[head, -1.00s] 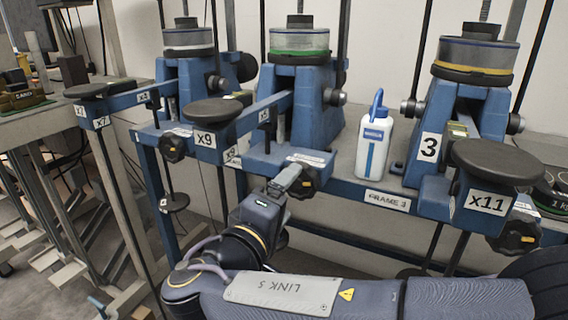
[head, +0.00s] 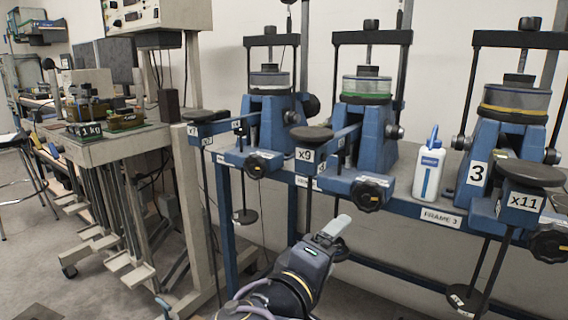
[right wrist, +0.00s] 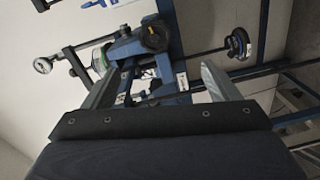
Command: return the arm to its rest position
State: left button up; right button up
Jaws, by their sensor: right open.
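My right gripper (head: 328,232) shows at the lower middle of the head view, in front of the blue bench and below the black knob of the x9 frame. In the right wrist view its two fingers (right wrist: 158,88) stand wide apart with nothing between them, so it is open and empty. The x9 lever frame (head: 368,138) stands behind it, and a gap shows between the gripper and that frame's knob (head: 369,193). My left gripper is not in view.
The x7 lever frame (head: 268,122) stands to the left and the x11 frame (head: 503,135) to the right. A white bottle with a blue cap (head: 429,170) stands on the bench between frames. A side table with weights (head: 100,150) is at left. Floor between is open.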

jog(key=s+d+f+m+g+y, duration=0.2)
jog(key=s+d+f+g, duration=0.25)
jog(key=d+f, duration=0.4)
jog(key=s+d+f+m+g+y, duration=0.25)
jog(key=d+f+g, duration=0.25)
jog(key=d+f, duration=0.3)
jog(key=s+a+f+m+y, duration=0.1)
jog(key=s+f+m+y, duration=0.1)
jog(key=s+m+y, duration=0.3)
jog(key=s+a+f+m+y, duration=0.1)
jog(key=s+a+f+y, duration=0.1)
jog(key=s+y, duration=0.35)
notch_tip(320, 180, up, 32)
jog(key=s+h+p, duration=0.1)
jog(key=s+p, duration=0.1)
jog(key=p, duration=3)
jog(key=shift+t, duration=0.35)
